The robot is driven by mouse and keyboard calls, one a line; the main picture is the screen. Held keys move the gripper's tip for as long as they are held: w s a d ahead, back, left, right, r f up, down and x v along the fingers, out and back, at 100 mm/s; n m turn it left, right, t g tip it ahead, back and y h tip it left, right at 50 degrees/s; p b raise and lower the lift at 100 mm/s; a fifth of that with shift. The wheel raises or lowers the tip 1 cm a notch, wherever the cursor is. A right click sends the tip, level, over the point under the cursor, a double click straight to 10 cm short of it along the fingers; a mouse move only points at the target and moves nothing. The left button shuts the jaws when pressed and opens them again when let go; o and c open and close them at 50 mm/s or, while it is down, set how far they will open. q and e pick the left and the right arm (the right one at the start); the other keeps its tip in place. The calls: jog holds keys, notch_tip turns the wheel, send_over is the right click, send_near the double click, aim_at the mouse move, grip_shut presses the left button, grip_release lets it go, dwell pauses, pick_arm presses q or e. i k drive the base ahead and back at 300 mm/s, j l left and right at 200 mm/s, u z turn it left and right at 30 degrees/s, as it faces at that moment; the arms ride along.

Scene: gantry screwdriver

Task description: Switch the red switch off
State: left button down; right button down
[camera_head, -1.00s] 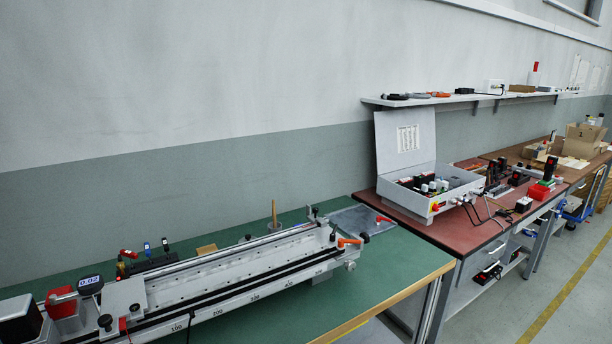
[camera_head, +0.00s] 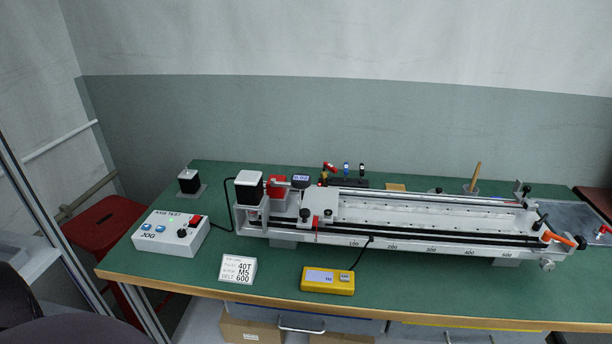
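A red switch (camera_head: 196,220) sits at the back right of a white control box (camera_head: 157,241) on the left part of the green table. The box is labelled JOG and carries two blue buttons, a black knob and a small lit green light. I cannot tell the switch's position from this view. Neither of my grippers shows in the head view.
A long linear axis rig (camera_head: 420,220) fills the middle and right of the green table (camera_head: 240,303). A white label block (camera_head: 238,269) and a yellow meter (camera_head: 327,280) stand near the front edge. A small motor (camera_head: 189,181) stands behind the control box. A red stool (camera_head: 103,224) is at the left.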

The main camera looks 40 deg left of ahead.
aim_at(196, 218)
jog(key=u, duration=1.2)
jog(key=j+z, duration=0.15)
jog(key=j, duration=0.15)
